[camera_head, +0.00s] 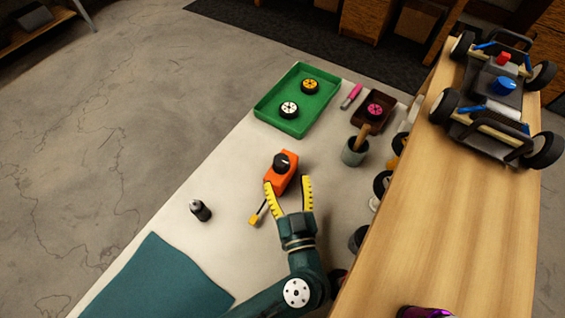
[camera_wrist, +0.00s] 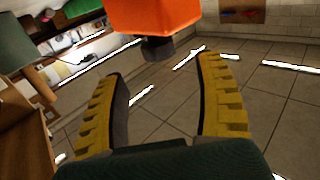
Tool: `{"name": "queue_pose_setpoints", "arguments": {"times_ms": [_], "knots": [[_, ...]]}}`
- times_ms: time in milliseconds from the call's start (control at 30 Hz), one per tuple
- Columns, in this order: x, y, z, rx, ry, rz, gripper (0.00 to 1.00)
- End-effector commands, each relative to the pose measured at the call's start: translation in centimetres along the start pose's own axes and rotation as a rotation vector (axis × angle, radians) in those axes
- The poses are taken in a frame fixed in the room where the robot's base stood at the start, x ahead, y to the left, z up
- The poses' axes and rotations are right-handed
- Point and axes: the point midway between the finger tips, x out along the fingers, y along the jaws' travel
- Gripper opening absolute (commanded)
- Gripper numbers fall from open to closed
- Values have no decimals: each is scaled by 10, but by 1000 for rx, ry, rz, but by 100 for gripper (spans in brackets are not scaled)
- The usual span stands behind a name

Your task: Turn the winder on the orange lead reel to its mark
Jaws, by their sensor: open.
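The orange lead reel (camera_head: 276,183) stands on the pale bench top, with its black winder (camera_head: 282,162) on its upper end. In the wrist view the orange body (camera_wrist: 152,14) is at the top edge, with a black knob (camera_wrist: 157,48) just beyond the gap between my fingertips. My gripper (camera_head: 287,183) is open, its yellow ribbed fingers spread at the near side of the reel. In the wrist view my gripper (camera_wrist: 160,66) is empty, and I see no contact with the knob. The mark is too small to make out.
A small yellow-ended tool (camera_head: 256,216) lies left of my gripper. A dark bottle (camera_head: 200,210) stands further left. A green tray (camera_head: 264,106) with two wheels, a grey cup (camera_head: 353,153) and a brown tray (camera_head: 383,98) are beyond. A wooden shelf (camera_head: 460,210) rises at right.

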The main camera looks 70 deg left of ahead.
Motion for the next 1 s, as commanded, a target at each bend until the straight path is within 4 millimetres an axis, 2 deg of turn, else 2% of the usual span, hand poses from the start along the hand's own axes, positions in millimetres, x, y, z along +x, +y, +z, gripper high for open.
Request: {"name": "queue_pose_setpoints", "arguments": {"times_ms": [200,333,467,700,1000], "knots": [[41,-2,-2,1,-1,-6,70],[60,-1,-1,2,-2,-3,70],[68,0,-1,1,-2,0,70],[69,0,-1,2,-2,2,69],[68,0,-1,2,-2,2,11]]}}
